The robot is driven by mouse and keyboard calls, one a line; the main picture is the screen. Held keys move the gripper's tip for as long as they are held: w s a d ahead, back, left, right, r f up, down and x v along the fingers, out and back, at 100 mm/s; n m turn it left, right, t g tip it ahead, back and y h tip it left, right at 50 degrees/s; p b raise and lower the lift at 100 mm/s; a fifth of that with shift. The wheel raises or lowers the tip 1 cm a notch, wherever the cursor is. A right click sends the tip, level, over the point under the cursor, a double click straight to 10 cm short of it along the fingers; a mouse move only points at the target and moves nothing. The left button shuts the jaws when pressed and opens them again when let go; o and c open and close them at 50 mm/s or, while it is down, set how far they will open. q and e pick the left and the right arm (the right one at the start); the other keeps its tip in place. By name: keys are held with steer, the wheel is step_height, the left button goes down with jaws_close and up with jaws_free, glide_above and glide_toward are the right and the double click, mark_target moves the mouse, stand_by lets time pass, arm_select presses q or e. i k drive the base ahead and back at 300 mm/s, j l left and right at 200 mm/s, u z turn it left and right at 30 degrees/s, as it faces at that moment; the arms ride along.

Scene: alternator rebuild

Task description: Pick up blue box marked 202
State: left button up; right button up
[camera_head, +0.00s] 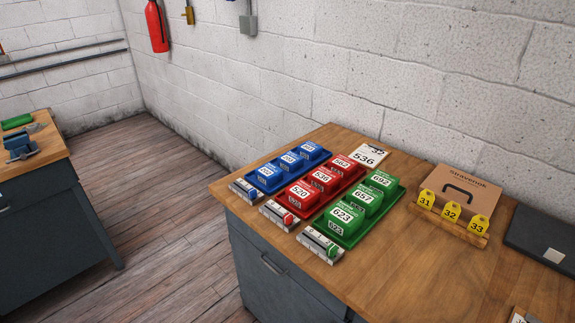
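Three blue boxes with white number labels sit in a row in a blue tray (252,180) on the wooden workbench. They are the front box (266,175), the middle box (289,161) and the back box (310,149). The front label seems to read 202, but the blue labels are too small to tell apart with certainty. Neither of my grippers is in view, and nothing touches the blue boxes.
Red boxes (323,179) and green boxes (345,220) stand in trays right of the blue ones. Switch blocks (320,247) line the front edge. A 536 card (368,154), yellow tags (451,212) and a cardboard box (460,190) are farther right. The front right benchtop is mostly clear.

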mark_target(268, 174)
steer(key=i+j+z, duration=0.1)
steer(key=j, duration=0.25)
steer(key=i+j+z, duration=0.15)
steer(key=j, duration=0.2)
steer(key=i+j+z, duration=0.1)
steer(key=j, duration=0.25)
steer(key=i+j+z, duration=0.15)
steer(key=j, duration=0.25)
steer(key=i+j+z, duration=0.1)
steer(key=j, duration=0.25)
